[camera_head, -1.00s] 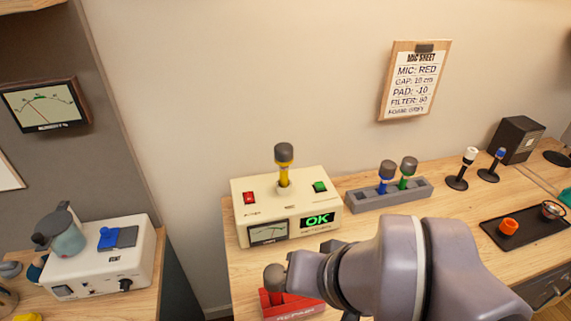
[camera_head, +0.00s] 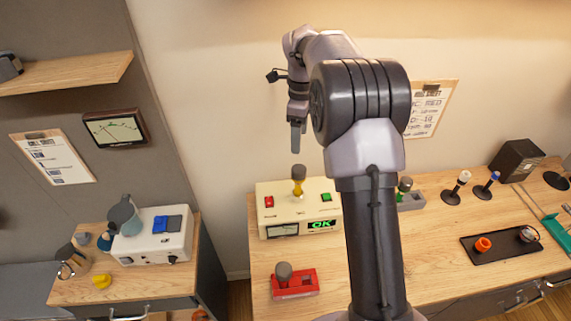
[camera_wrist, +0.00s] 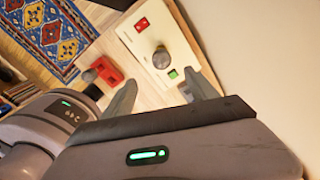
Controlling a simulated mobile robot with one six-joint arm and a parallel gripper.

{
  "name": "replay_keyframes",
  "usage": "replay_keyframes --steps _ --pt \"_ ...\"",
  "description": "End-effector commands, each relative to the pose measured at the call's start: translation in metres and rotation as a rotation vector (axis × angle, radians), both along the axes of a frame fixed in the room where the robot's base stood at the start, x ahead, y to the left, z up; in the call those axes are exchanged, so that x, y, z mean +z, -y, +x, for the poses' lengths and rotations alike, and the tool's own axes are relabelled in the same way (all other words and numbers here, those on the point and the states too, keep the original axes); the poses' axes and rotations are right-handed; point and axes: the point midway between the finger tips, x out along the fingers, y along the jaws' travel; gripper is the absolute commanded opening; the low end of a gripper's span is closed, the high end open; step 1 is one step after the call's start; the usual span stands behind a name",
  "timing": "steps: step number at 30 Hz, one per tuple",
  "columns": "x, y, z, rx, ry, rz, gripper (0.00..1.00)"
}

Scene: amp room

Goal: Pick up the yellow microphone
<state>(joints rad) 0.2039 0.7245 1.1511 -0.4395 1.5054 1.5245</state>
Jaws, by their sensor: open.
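The yellow microphone (camera_head: 298,184) stands upright in the top of the cream tester box (camera_head: 273,218), whose display reads OK. Its grey head shows from above in the wrist view (camera_wrist: 162,58). My gripper (camera_head: 296,140) points down just above the microphone's head in the head view, apart from it. In the wrist view my gripper's fingers (camera_wrist: 163,92) are spread open with nothing between them, and the microphone's head lies beyond the fingertips.
A red tray (camera_head: 296,284) with a grey-headed microphone (camera_head: 284,272) stands in front of the box. My arm hides part of the grey rack (camera_head: 410,203). Two small stands (camera_head: 452,195) and a black tray (camera_head: 490,249) are to the right.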

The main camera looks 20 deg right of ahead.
Motion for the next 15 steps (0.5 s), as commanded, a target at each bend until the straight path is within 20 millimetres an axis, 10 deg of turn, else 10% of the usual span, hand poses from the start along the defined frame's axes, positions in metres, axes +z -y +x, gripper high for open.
replay_keyframes --steps 9,15 --pt "-0.093 0.000 -0.001 0.000 -0.002 0.002 0.67" --pt "-0.121 0.000 0.000 0.001 0.000 0.001 0.67"
